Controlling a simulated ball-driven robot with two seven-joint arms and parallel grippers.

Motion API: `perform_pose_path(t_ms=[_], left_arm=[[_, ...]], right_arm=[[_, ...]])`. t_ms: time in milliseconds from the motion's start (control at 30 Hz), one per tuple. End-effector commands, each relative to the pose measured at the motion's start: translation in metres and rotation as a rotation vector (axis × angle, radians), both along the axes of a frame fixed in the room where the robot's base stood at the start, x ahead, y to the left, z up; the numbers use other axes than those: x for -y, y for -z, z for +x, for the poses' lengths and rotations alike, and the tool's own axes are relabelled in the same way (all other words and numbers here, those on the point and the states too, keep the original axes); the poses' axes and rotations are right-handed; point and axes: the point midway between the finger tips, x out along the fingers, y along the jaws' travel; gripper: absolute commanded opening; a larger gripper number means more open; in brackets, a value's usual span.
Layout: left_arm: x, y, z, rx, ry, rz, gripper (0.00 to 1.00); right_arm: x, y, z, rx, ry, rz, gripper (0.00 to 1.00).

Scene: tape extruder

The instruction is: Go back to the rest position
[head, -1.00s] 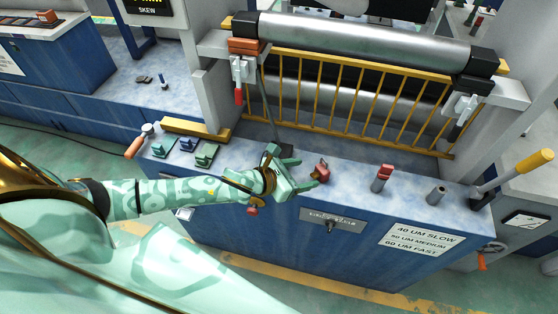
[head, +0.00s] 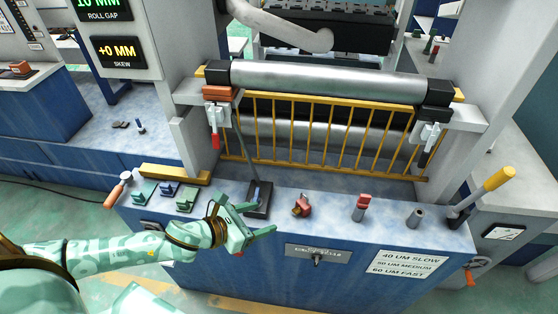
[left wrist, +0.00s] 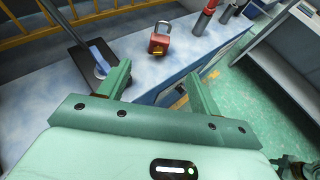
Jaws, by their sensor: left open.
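My left gripper (head: 250,213) is open and empty at the front edge of the blue console (head: 350,262). In the left wrist view, its two green fingers (left wrist: 158,76) are spread with nothing between them. A red padlock (head: 301,206) stands on the console top, right of the gripper and apart from it. The padlock also shows beyond the fingers in the left wrist view (left wrist: 159,43). A lever in a dark slotted base (head: 260,203) is just behind the gripper. My right gripper is not in view.
Green and blue switches (head: 165,192) and an orange-handled tool (head: 117,191) are on the console's left. A red-topped post (head: 361,208), a grey post (head: 414,217) and a yellow-handled lever (head: 488,188) stand at the right. A yellow guard (head: 320,130) fronts the rollers. Floor shows in front.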

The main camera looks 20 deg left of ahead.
Motion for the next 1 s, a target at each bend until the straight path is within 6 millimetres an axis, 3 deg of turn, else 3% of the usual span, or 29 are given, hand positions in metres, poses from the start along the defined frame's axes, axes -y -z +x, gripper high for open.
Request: perform_pose_path(t_ms=[167,267,433,600,1000], left_arm=[[0.002,-0.001,0.000,-0.007,-0.014,-0.017,0.64],[0.010,-0.006,-0.001,-0.056,-0.119,-0.128,0.64],[0.016,-0.025,-0.011,-0.253,-0.605,-0.614,0.64],[-0.010,-0.036,-0.040,-0.378,-1.128,-1.097,0.64],[-0.068,-0.042,-0.126,-0.282,-1.932,-1.753,0.64]], right_arm=[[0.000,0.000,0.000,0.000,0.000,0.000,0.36],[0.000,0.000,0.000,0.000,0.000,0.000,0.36],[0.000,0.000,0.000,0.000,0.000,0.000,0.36],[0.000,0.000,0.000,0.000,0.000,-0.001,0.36],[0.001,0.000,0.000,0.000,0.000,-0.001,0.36]])
